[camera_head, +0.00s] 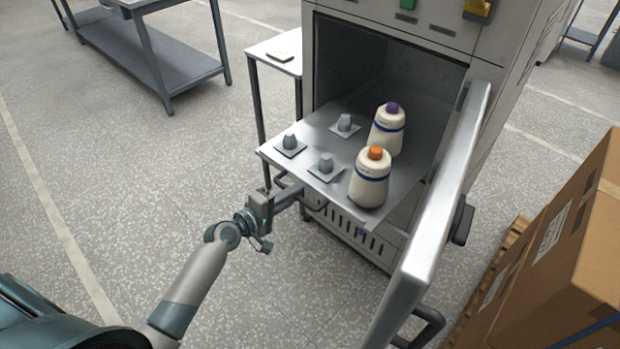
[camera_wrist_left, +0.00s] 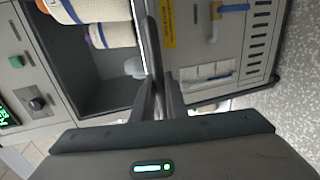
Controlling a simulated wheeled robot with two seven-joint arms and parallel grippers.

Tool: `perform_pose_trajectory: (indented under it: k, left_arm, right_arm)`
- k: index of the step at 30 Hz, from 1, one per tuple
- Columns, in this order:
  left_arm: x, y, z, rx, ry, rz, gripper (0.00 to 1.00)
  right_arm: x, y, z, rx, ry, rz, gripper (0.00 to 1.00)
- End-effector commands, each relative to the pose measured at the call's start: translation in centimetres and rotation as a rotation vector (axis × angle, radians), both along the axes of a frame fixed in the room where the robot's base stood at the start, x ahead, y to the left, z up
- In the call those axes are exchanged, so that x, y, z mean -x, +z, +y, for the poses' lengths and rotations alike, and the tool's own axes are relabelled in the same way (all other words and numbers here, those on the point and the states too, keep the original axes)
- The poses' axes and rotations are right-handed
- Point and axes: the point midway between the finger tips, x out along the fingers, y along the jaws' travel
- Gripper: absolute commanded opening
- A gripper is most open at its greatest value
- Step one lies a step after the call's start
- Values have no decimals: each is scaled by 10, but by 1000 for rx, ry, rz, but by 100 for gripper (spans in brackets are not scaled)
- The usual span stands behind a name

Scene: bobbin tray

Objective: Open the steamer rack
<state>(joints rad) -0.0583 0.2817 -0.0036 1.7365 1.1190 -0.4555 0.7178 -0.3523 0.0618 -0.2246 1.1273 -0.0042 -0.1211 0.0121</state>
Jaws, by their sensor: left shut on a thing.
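The steamer (camera_head: 405,65) has its door (camera_head: 430,210) swung open to the right. Its grey metal rack (camera_head: 348,150) sticks out of the dark chamber. Two white bobbins, one with an orange top (camera_head: 368,185) and one with a purple top (camera_head: 388,138), stand on the rack's right side, beside several empty holders (camera_head: 290,146). My left gripper (camera_head: 297,191) is shut at the rack's front, on what looks like its handle. In the left wrist view its fingers (camera_wrist_left: 158,78) meet at the rack's edge; the exact contact is partly hidden. My right gripper is out of view.
A cardboard box (camera_head: 560,250) on a wooden pallet stands at the right, near the open door. A small side table (camera_head: 275,52) stands left of the steamer. A workbench (camera_head: 150,55) is at the back left. The floor in front of the rack is clear.

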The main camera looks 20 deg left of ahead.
Motion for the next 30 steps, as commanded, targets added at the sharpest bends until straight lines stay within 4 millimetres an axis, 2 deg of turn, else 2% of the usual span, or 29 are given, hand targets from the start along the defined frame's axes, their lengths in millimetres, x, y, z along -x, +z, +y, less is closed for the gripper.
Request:
perform_pose_trajectory:
  k: [3, 7, 20, 21, 23, 30]
  left_arm:
    - [17, -1, 7, -2, -1, 2, 0]
    - [27, 0, 11, 0, -1, 1, 0]
    - [31, -1, 13, 0, 0, 1, 0]
    - [31, -1, 13, 0, 0, 0, 19]
    - [31, -1, 13, 0, 0, 0, 31]
    - [31, 0, 13, 0, 0, 0, 31]
  right_arm:
    - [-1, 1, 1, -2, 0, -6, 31]
    - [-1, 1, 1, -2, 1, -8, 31]
    - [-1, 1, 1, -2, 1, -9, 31]
    - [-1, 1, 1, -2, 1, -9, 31]
    - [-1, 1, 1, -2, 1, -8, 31]
    - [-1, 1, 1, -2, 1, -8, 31]
